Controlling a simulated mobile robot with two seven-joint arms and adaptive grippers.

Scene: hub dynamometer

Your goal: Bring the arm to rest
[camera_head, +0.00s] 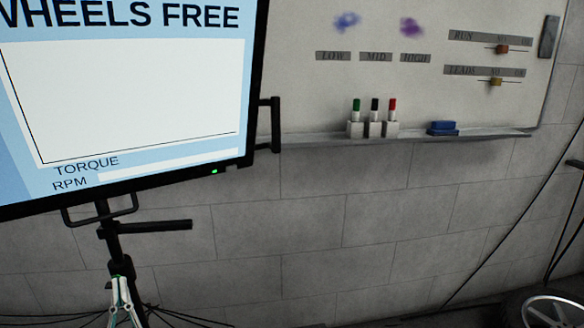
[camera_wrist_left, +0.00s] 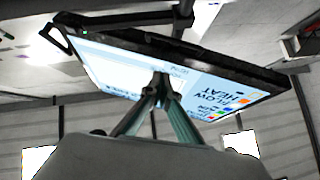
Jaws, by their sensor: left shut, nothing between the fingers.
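My left gripper (camera_head: 122,282) is low at the left in the head view, in front of the screen's stand, with its fingers pointing up. Its two slim fingers meet at the tips in the left wrist view (camera_wrist_left: 163,80). The gripper is shut and nothing shows between the fingers. In the wrist view the fingertips overlap the large screen (camera_wrist_left: 110,68); I cannot tell the gap between them. My right gripper is in neither view.
The screen (camera_head: 130,95) reads "WHEELS FREE" on a black stand (camera_head: 120,262). A whiteboard (camera_head: 430,100) with sliders hangs behind. Its ledge (camera_head: 470,137) holds green, black and red markers (camera_head: 374,112) and a blue eraser (camera_head: 443,127). A wheel (camera_head: 548,312) shows bottom right.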

